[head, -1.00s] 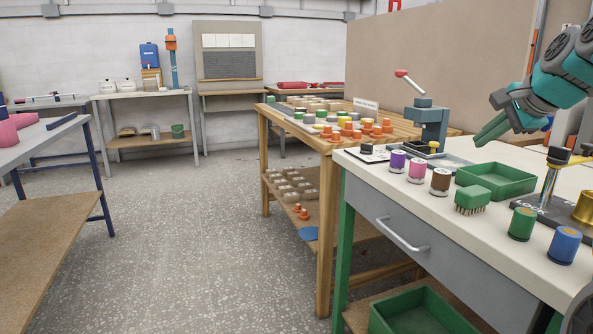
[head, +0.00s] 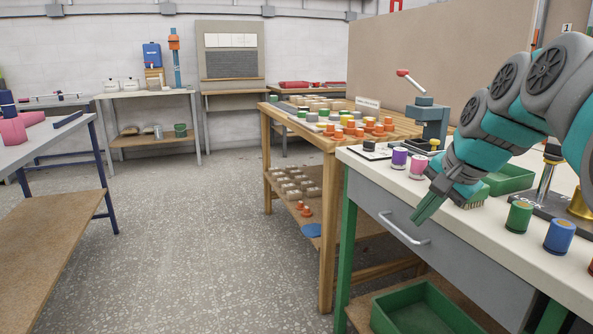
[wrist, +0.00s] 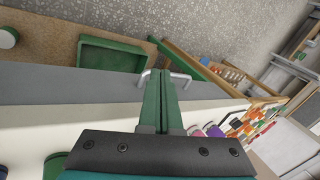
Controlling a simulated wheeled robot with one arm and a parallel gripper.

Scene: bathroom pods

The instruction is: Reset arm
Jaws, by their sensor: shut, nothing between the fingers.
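My gripper (head: 428,208) is shut and empty in the head view, with its green fingers pointing down and left, in front of the white worktable's (head: 482,230) front edge near the drawer handle (head: 403,232). In the wrist view its closed fingers (wrist: 164,105) show at the middle, with the drawer handle (wrist: 183,75) beyond them. My arm covers part of the worktable, including the place of a brown spool, and part of the green brush (head: 472,197).
Purple (head: 399,158) and pink (head: 418,168) spools stand left of my arm. Green (head: 518,217) and blue (head: 560,237) spools stand right. A green tray (head: 510,180) sits behind. A green bin (head: 420,312) is below. Open floor (head: 190,240) lies to the left.

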